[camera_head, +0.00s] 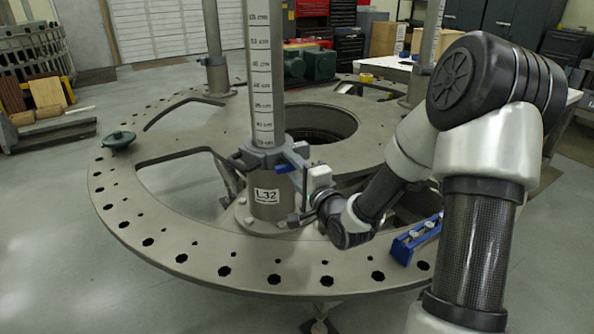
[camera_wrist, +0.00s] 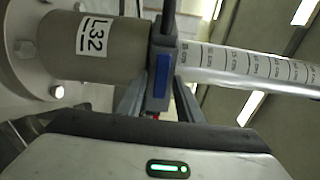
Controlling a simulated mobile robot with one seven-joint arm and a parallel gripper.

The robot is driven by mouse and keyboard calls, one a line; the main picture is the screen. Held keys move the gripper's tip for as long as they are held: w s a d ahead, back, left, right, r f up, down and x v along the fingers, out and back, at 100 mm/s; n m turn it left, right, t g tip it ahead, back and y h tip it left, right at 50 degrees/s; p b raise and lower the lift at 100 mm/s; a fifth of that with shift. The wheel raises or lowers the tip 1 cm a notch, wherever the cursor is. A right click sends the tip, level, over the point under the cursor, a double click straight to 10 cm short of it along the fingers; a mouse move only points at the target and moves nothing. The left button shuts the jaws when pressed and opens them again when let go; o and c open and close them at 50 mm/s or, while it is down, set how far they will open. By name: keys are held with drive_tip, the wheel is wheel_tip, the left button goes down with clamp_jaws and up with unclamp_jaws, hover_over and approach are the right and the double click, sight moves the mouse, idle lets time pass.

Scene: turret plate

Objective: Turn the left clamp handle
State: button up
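The left clamp is a grey collar (camera_head: 262,157) around the upright post marked L32, with a blue handle (camera_head: 287,169) on its right side. In the wrist view the blue handle (camera_wrist: 162,75) lies just ahead of my gripper, against the grey clamp body (camera_wrist: 157,101). My gripper (camera_head: 293,183) is at the clamp's right side. In the wrist view, the fingers of my gripper (camera_wrist: 160,92) stand apart, one to each side of the clamp. Whether they touch it is hard to tell.
The post (camera_head: 262,70) carries a printed scale and rises from the round turret plate (camera_head: 165,215). The plate has cut-outs and bolt holes.

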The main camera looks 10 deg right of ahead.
drive_tip(key=p+v, duration=1.4)
drive_tip(key=v, duration=0.3)
drive_tip(key=shift+s, duration=0.15)
